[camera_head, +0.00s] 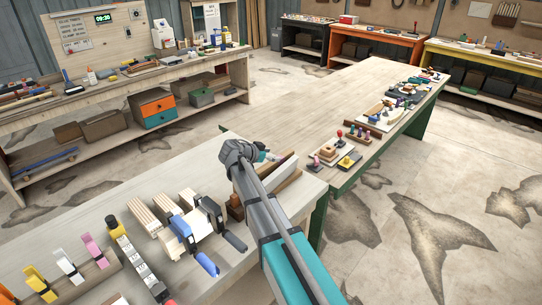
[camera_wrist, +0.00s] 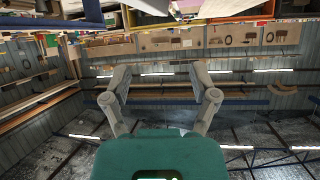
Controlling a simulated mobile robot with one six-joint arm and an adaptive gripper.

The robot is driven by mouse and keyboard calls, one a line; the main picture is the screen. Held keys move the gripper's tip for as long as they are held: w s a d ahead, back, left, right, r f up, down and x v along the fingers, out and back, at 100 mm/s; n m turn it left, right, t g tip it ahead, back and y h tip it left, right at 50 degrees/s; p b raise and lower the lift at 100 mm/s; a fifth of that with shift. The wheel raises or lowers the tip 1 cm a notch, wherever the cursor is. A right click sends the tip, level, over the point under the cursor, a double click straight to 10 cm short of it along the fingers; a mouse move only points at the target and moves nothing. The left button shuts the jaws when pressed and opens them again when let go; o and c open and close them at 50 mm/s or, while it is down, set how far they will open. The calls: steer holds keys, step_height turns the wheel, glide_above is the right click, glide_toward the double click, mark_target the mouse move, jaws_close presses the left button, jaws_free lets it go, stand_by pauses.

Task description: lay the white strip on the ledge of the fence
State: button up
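A tan wooden piece that looks like the fence (camera_head: 289,182) stands at the right end of the near bench, partly hidden behind my arm. A pale, whitish long piece (camera_head: 277,172) runs along it; I cannot tell whether this is the white strip or part of the fence. My gripper (camera_head: 268,156) is above the bench beside these pieces, mostly hidden by my wrist in the head view. In the wrist view my gripper (camera_wrist: 161,70) is open, its two fingers wide apart with nothing between them. Neither the strip nor the fence is recognisable in the wrist view.
On the near bench (camera_head: 95,200) are clamps (camera_head: 183,233), pale wood strips (camera_head: 146,214) and a row of coloured clips (camera_head: 66,264). A long table (camera_head: 250,119) with small parts stands behind. A back-left workbench (camera_head: 120,88) is cluttered. Patchy floor lies open at right.

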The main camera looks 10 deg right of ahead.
steer(key=shift+r, duration=0.15)
steer(key=r+p+v, duration=0.1)
steer(key=p+v, duration=0.5)
steer(key=v, duration=0.6)
stand_by(0.3)
steer(key=shift+d, duration=0.1)
stand_by(0.4)
steer(key=s+d+f+n+g+y, duration=0.2)
steer(key=s+d+f+n+y, duration=0.1)
steer(key=s, duration=0.5)
steer(key=s+d+f+n+g+y, duration=0.2)
steer(key=s+d+f+n+y, duration=0.1)
steer(key=s, duration=0.5)
steer(key=s+d+f+n+g+y, duration=0.2)
steer(key=s+d+f+n+y, duration=0.1)
steer(key=s+n, duration=0.4)
steer(key=shift+s+f+y, duration=0.5)
steer(key=shift+f+y, duration=0.15)
steer(key=shift+y, duration=0.55)
steer(key=shift+d, duration=0.15)
